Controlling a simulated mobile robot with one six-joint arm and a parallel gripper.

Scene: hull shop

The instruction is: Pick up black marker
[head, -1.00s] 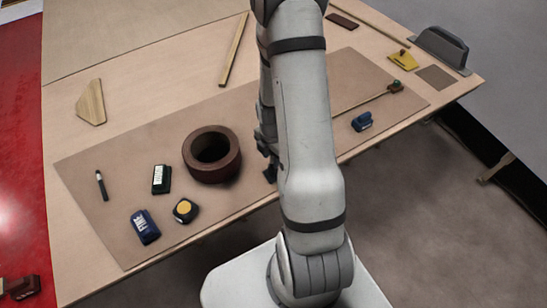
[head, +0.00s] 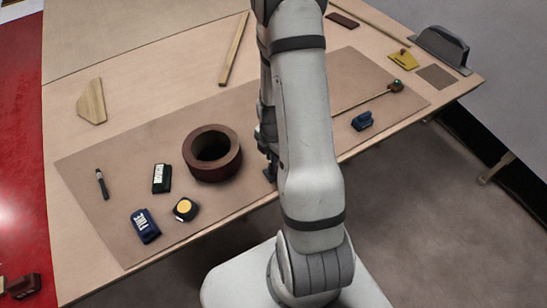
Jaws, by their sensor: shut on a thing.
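A slim dark marker (head: 101,184) with a pale band lies on the brown mat (head: 115,240) near its left end. My gripper (head: 270,174) is low at the front edge of the mat, right of the dark ring, and well apart from this marker. My arm covers most of the gripper. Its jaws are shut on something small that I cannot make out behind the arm.
A dark brown ring (head: 212,153) stands left of my gripper. A green-black block (head: 161,178), a blue box (head: 145,226) and a yellow-topped tape measure (head: 185,209) lie near the marker. A small blue item (head: 362,121) lies right of my arm.

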